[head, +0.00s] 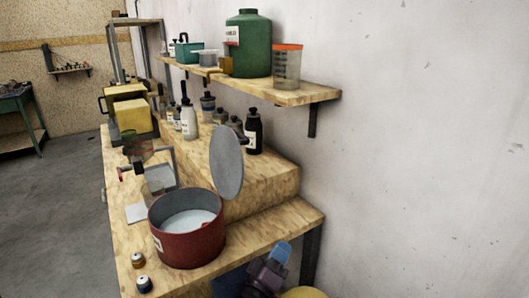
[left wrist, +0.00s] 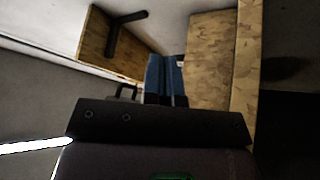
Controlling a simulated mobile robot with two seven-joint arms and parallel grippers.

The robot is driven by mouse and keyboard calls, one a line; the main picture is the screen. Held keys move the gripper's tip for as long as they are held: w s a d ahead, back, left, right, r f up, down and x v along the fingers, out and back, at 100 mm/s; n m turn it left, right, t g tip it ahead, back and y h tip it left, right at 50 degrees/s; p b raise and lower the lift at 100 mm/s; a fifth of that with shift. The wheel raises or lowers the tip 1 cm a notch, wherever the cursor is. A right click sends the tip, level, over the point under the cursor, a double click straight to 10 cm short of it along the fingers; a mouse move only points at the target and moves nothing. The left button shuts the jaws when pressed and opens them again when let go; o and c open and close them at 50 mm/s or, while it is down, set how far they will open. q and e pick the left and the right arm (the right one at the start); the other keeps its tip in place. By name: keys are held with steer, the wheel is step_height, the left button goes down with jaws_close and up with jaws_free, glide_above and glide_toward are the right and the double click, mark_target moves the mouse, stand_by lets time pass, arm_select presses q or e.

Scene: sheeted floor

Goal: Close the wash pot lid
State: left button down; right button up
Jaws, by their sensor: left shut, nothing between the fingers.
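The dark red wash pot (head: 187,251) stands at the near end of the wooden bench, with pale liquid inside. Its round grey lid (head: 226,162) is open, standing steeply on edge at the pot's far right side. My left gripper (head: 281,251) is low at the bench's near right edge, to the right of the pot and apart from it and the lid. Its blue fingers (left wrist: 166,78) are together and empty in the left wrist view. The pot and lid cannot be made out in that view. My right gripper is not in view.
A raised wooden step (head: 268,190) with several bottles lies behind the pot. A wall shelf (head: 300,95) above holds a green jug (head: 248,45) and a beaker (head: 287,68). The bench corner right of the pot is clear.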

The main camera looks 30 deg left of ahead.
arm_select(q)
steer(key=w+a+r+m+g+y+b, duration=0.1)
steer(key=w+r+m+g+y+b, duration=0.1)
steer(key=w+r+m+g+y, duration=0.45)
steer(key=w+a+r+m+g+y+b, duration=0.1)
steer(key=r+m+g+y+b, duration=0.15)
steer(key=r+g+y, duration=0.65)
steer(key=w+a+r+m+g+y+b, duration=0.1)
steer(key=w+r+m+g+y, duration=0.3)
steer(key=g, duration=0.6)
steer(key=p+x, duration=0.2)
steer(key=x, duration=0.7)
steer(key=shift+s+a+f+m, duration=0.2)
steer(key=shift+s+m, duration=0.1)
steer(key=shift+s, duration=0.15)
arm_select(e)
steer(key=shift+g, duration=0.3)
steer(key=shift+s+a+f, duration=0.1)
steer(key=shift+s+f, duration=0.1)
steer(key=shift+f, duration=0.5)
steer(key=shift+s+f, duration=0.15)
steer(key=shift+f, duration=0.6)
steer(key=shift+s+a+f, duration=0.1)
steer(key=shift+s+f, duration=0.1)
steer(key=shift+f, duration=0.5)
arm_select(q)
steer(key=shift+g, duration=0.25)
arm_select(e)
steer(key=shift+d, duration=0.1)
